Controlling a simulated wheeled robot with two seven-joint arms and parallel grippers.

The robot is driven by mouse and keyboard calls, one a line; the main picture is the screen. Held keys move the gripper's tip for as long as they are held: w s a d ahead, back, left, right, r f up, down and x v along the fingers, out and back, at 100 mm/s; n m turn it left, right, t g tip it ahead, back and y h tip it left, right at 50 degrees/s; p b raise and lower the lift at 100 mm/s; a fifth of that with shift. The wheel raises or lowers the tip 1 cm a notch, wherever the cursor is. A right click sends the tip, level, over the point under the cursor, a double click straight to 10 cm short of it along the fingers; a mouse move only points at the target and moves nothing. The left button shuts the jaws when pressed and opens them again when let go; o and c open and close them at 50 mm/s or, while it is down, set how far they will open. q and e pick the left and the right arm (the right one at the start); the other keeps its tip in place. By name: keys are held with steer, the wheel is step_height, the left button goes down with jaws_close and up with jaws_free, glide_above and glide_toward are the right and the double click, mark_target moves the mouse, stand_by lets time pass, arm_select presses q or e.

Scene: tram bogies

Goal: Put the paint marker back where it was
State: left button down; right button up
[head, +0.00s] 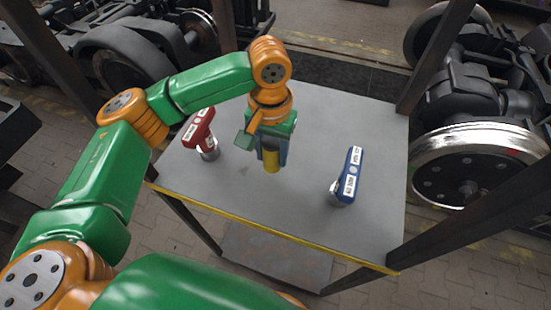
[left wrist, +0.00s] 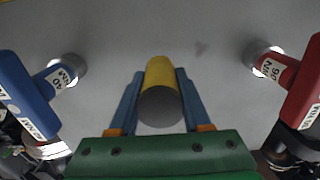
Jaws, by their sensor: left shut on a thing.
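The paint marker is a yellow cylinder with a dark grey end. It shows below my left gripper in the head view (head: 272,164) and between the fingers in the left wrist view (left wrist: 159,72). My left gripper (head: 271,153) is shut on it, with the blue fingers (left wrist: 157,100) on either side. The marker looks upright, its grey end toward the wrist camera. It is over the middle of the grey table top (head: 300,200); I cannot tell whether it touches the surface. My right gripper is not in view.
A red-handled tool (head: 199,128) labelled 90 NM stands left of the gripper. A blue-handled tool (head: 352,172) labelled 40 NM stands to the right. The table has a yellow front edge (head: 280,236) and dark posts (head: 438,55). The table between the tools is mostly clear.

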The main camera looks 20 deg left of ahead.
mark_target(273, 163)
arm_select(q)
steer(key=shift+w+f+p, duration=0.15)
steer(key=shift+f+p, duration=0.05)
steer(key=shift+f, duration=0.8)
steer(key=shift+w+f+p, duration=0.1)
steer(key=shift+f+p, duration=0.1)
steer(key=shift+f, duration=0.8)
steer(key=shift+d+f, duration=0.1)
steer(key=shift+c, duration=1.8)
jaws_free()
step_height(273, 163, up, 12)
steer(key=shift+r, duration=0.2)
steer(key=shift+f, duration=0.1)
